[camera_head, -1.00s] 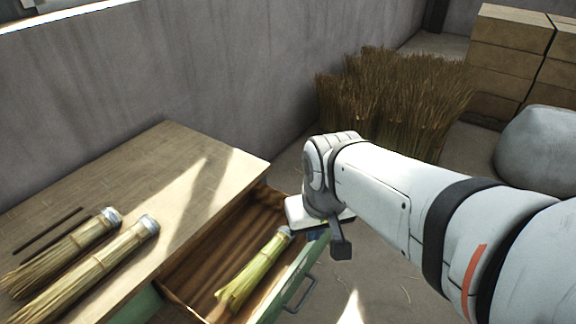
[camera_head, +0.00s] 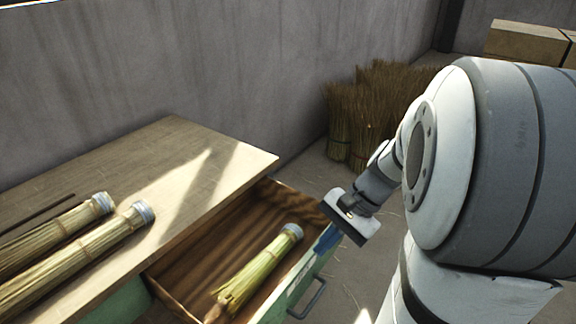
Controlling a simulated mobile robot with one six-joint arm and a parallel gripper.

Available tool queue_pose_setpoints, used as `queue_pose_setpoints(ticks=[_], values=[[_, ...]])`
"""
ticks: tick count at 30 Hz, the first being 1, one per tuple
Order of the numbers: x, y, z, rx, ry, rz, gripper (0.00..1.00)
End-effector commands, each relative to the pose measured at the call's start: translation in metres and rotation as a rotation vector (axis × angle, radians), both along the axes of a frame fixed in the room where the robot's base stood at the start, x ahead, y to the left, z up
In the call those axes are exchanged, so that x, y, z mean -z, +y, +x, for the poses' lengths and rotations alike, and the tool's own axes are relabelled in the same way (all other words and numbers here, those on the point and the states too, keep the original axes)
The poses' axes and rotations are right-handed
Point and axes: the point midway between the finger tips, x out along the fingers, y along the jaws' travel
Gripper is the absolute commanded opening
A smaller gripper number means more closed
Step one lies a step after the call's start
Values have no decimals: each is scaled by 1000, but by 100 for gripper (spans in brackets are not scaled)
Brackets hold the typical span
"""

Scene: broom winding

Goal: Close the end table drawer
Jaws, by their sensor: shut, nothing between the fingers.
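The end table (camera_head: 150,155) has a wooden top and a green body and stands at the left. Its drawer (camera_head: 190,262) is pulled out, with a brown wooden inside and a green front with a dark handle (camera_head: 307,300). A pale green straw bundle (camera_head: 258,268) with a grey end cap lies in the drawer. My gripper (camera_head: 328,240) is at the far corner of the drawer front, with its shut fingers close to the front's top edge. I cannot tell whether they touch it. My arm covers much of the right side.
Two straw bundles (camera_head: 75,255) and a dark stick (camera_head: 35,219) lie on the table top. A grey wall (camera_head: 180,70) runs behind the table. Straw sheaves (camera_head: 375,105) stand by the wall, with wooden boxes (camera_head: 527,43) at the far right.

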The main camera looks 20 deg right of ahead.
Motion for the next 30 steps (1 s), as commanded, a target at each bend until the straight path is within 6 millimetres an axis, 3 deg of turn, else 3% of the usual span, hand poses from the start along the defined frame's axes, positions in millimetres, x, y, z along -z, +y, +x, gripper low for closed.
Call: queue_pose_setpoints(ticks=[1, 5, 9, 15, 18, 23, 30], values=[[39, -16, 10, 127, 49, 99, 0], [82, -60, 35, 438, 132, 374, 0], [125, -127, 54, 736, 161, 678, 0], [167, -218, 52, 1011, 122, 1010, 0], [178, -245, 46, 1079, 98, 1104, 0], [181, -259, 46, 1117, 80, 1159, 0], [182, -234, 76, 1112, 79, 1157, 0]])
